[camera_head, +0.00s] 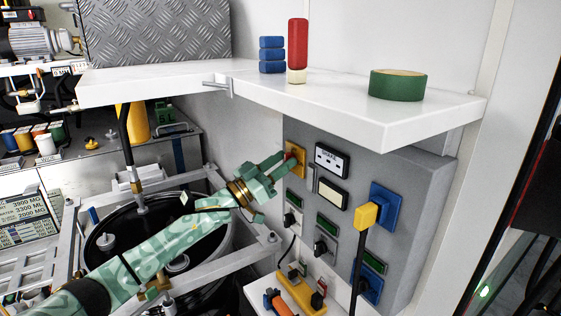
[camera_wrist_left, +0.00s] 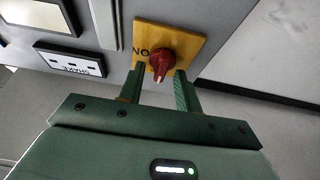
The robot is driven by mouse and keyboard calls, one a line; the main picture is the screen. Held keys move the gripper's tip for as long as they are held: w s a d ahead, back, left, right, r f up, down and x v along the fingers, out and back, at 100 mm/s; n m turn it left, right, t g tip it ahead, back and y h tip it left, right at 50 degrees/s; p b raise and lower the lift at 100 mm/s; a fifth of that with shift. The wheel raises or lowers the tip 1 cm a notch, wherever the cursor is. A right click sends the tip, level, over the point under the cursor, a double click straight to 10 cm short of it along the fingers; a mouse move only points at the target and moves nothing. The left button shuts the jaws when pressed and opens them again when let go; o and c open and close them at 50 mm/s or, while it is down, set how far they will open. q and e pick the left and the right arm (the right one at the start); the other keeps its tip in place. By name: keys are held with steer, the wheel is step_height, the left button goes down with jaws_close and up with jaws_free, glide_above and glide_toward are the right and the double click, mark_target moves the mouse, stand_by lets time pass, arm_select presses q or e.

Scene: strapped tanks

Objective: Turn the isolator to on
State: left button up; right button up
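The isolator is a red rotary knob (camera_wrist_left: 162,62) on a square yellow plate (camera_head: 292,171) at the upper left of the grey panel. My left gripper (camera_head: 284,160) reaches the plate from the left. In the wrist view its two green fingers (camera_wrist_left: 160,80) stand apart, one on each side of the knob, with gaps showing. I cannot tell whether they touch it. In the head view the fingers partly hide the knob. My right gripper is not in view.
A white shelf (camera_head: 420,108) overhangs the grey panel (camera_head: 405,195), bearing a red cylinder (camera_head: 298,45), blue stacked pieces (camera_head: 272,55) and a green tape roll (camera_head: 398,85). A yellow plug (camera_head: 367,215) with a black cable sits right. A black strapped tank (camera_head: 110,235) stands below my left arm.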

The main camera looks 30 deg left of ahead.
arm_select(q)
steer(key=shift+c, duration=0.3)
jaws_close()
steer(key=shift+m, duration=0.5)
steer(key=m+g+h, duration=0.1)
steer(key=m, duration=0.1)
steer(key=m+g+h+b, duration=0.1)
steer(key=m, duration=0.2)
steer(key=shift+m+b, duration=0.3)
steer(key=m+g, duration=0.2)
steer(key=m, duration=0.3)
steer(key=m+g, duration=0.2)
steer(key=m, duration=0.3)
steer(key=m+g+h, duration=0.1)
steer(key=m+g, duration=0.1)
steer(key=m, duration=0.3)
steer(key=shift+f+b, duration=0.1)
steer(key=shift+b, duration=0.2)
steer(key=shift+m, duration=0.5)
